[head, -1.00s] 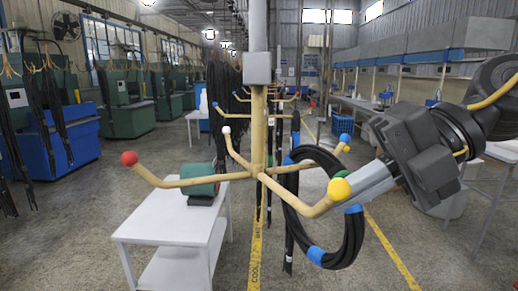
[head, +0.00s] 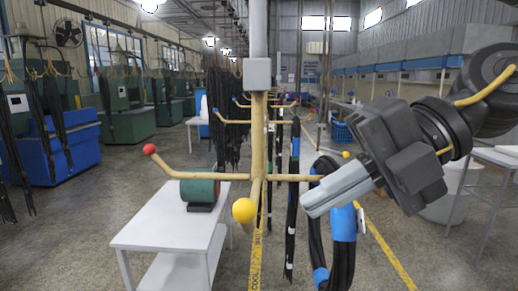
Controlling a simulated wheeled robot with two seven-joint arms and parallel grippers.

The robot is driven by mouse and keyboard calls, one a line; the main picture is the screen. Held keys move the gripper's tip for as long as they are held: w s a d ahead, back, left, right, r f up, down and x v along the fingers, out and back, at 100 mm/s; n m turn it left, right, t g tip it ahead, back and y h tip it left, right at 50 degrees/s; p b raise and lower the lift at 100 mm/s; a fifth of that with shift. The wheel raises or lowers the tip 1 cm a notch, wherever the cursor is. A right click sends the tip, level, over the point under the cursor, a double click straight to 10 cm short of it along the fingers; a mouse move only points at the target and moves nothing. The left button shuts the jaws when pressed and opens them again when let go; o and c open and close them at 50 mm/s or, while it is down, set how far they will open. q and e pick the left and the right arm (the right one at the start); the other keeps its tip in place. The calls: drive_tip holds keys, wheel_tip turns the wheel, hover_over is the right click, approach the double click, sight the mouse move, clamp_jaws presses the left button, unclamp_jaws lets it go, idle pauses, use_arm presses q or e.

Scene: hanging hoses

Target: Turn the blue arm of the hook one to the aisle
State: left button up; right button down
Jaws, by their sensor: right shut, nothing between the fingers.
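Hook one is a tan post (head: 258,130) with several ball-tipped arms. The red-tipped arm (head: 150,149) points left, and the yellow-tipped arm (head: 243,210) points toward me. Another arm (head: 295,178) runs right and passes behind my right gripper; I cannot clearly see its tip. A black hose coil with blue bands (head: 344,222) hangs at the right, partly hidden by the gripper. My right gripper (head: 308,203) is shut and empty, its fingertips in front of this right-hand arm and the coil; I cannot tell if they touch. My left gripper is not in view.
More hooks with dark hoses (head: 222,120) stand behind. A grey bin (head: 445,195) and a bench are at the right. The floor with its yellow line (head: 390,258) is open.

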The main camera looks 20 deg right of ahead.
drive_tip(key=w+d+r+p, duration=0.1)
drive_tip(key=d+r, duration=0.2)
drive_tip(key=r, duration=0.4)
drive_tip(key=shift+w+d+r, duration=0.2)
drive_tip(key=shift+w+r, duration=0.1)
drive_tip(key=shift+r, duration=0.1)
drive_tip(key=s+d, duration=0.4)
drive_tip(key=d, duration=0.7)
drive_tip(key=shift+d+b, duration=0.15)
drive_tip(key=shift+b, duration=0.2)
